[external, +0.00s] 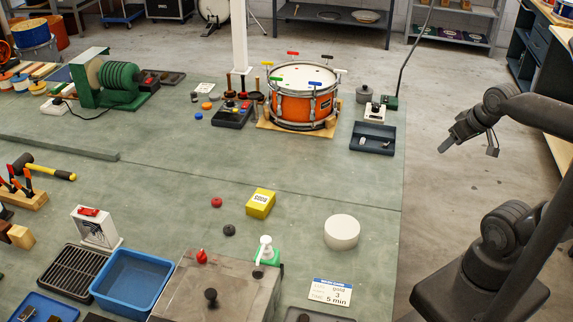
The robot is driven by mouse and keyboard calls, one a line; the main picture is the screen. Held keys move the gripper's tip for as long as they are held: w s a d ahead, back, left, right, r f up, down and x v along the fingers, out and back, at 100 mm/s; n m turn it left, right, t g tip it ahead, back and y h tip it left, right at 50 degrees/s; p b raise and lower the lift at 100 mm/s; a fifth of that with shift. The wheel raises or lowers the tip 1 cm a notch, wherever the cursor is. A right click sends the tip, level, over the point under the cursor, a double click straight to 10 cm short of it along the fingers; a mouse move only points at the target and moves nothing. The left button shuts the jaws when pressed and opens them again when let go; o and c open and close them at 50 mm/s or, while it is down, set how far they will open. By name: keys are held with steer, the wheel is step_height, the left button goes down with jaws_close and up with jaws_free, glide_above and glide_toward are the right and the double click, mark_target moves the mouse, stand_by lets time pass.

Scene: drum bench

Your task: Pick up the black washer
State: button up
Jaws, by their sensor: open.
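A small black round piece (229,230), which looks like the black washer, lies flat on the green bench top (310,195). It is just below a similar red round piece (216,202) and left of the yellow box (260,203). Whether it has a hole is too small to tell. My gripper (443,149) is at the right, off the bench's right edge and over the floor, far from the black piece. It points down and left, with nothing visible in it. The gap between its fingers is hard to make out at this size.
A white round block (341,232) stands right of the yellow box. An orange drum (302,98) and a dark tray (372,138) are farther back. The bench middle is clear.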

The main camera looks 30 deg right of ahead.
steer(key=w+a+r+n, duration=0.3)
steer(key=w+a+n, duration=0.7)
steer(key=w+n, duration=0.25)
steer(key=n+g, duration=0.1)
steer(key=n, duration=2.5)
glide_above(229, 229)
steer(key=s+d, duration=0.1)
steer(key=s, duration=0.3)
step_height(229, 229, down, 18)
steer(key=shift+y, duration=0.4)
steer(key=x, duration=1)
steer(key=shift+s+f, duration=0.25)
steer(key=shift+c, duration=0.5)
